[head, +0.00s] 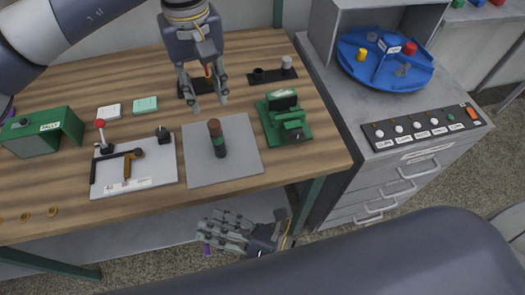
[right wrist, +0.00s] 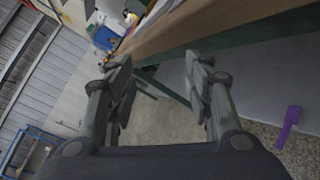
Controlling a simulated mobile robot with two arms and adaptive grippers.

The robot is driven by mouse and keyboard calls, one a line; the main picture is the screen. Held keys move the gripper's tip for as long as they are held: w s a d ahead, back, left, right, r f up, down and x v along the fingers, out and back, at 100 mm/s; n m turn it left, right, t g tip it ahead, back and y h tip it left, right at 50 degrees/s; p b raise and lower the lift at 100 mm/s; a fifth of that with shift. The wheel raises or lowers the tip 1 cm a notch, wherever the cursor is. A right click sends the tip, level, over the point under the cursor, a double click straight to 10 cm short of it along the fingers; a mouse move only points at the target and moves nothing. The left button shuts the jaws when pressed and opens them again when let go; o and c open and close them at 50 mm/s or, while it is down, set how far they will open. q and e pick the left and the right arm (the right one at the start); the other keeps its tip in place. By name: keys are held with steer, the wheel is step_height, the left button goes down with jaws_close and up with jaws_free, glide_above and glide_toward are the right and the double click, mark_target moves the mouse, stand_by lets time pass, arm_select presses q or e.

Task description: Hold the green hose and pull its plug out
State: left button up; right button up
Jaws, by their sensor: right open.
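I cannot make out a green hose or a plug in either view. A dark upright cylinder with a brown top and a green band (head: 217,139) stands on a grey mat (head: 240,165) on the wooden table. My left gripper (head: 208,102) hangs over the table behind this cylinder, fingers apart and empty. My right gripper (head: 208,232) is low in front of the table edge, pointing left, and is open. In the right wrist view its fingers (right wrist: 158,75) are spread with nothing between them.
A purple strip (right wrist: 288,127) shows below the table. On the table are a green machine (head: 286,120), a white board with a red-knobbed lever (head: 135,168) and a green box (head: 40,133). A grey cabinet (head: 385,190) with a blue round tray (head: 370,72) stands right.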

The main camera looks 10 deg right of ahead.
mark_target(219, 141)
steer(key=w+d+r+n+y, duration=0.1)
steer(key=w+d+r+n, duration=0.1)
steer(key=r+n, duration=0.1)
steer(key=w+d+r+n+g+y, duration=0.1)
steer(key=w+d+r+n, duration=0.1)
steer(key=w+r+n, duration=0.1)
steer(key=w+d+r+n+g+y, duration=0.1)
steer(key=w+d+r+n, duration=0.1)
steer(key=r+n, duration=0.2)
steer(key=shift+w+d+r+n+y, duration=0.15)
steer(key=shift+d+r+n+y, duration=0.15)
steer(key=shift+d+r+n, duration=0.1)
steer(key=w+d+f, duration=0.1)
steer(key=d, duration=0.1)
steer(key=w+d+f+t+h, duration=0.1)
steer(key=d, duration=0.1)
steer(key=w+d+h, duration=0.1)
steer(key=w+d, duration=0.1)
steer(key=shift+d+f+m+t, duration=0.3)
steer(key=shift+f+t, duration=0.1)
steer(key=shift+w+f+h, duration=0.1)
steer(key=shift+w+h, duration=0.2)
steer(key=x, duration=1)
steer(key=shift+w+a, duration=0.1)
steer(key=shift+a, duration=0.05)
